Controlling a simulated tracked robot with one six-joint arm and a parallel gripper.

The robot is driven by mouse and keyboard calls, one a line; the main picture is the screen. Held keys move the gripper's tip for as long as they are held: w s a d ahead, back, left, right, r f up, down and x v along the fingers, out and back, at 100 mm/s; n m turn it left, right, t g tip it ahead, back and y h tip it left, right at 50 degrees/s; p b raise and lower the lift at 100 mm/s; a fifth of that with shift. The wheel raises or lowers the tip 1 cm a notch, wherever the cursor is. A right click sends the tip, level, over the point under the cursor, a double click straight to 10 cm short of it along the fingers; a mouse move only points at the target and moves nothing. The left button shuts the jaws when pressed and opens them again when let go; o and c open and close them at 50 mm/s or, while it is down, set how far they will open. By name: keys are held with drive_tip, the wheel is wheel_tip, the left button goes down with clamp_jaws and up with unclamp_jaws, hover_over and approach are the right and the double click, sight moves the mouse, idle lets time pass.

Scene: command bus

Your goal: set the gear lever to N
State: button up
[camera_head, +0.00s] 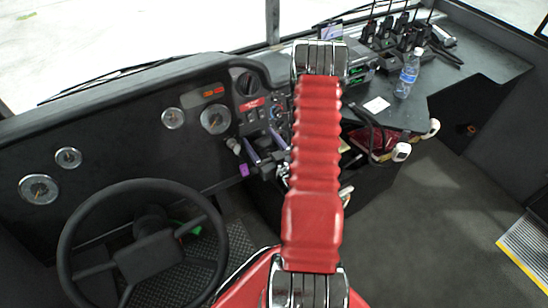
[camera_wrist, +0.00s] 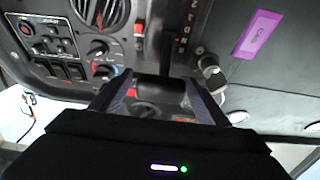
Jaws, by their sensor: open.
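In the wrist view, my gripper (camera_wrist: 160,90) is open, its two dark purple-grey fingers apart. A dark rounded piece (camera_wrist: 158,88) shows between the fingers and looks like the gear lever's knob; I cannot tell whether they touch it. A column of small gear letters (camera_wrist: 181,32) runs beside a dark slot above it. The letters are too small to read surely, so the lever's position is unclear. In the head view, my gripper (camera_head: 265,152) is at the dashboard's centre console, and my red arm hides much of that area. The gear lever cannot be made out there.
A black knob with a silver collar (camera_wrist: 208,66) stands right of the fingers, near a purple tag (camera_wrist: 259,33). Switches (camera_wrist: 52,48) and dials lie left. The steering wheel (camera_head: 72,212) is at left. A bottle (camera_head: 407,74) and radios stand on the right shelf.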

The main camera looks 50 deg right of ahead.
drive_tip(key=v, duration=1.1)
drive_tip(key=shift+s+a, duration=0.1)
idle(0.5)
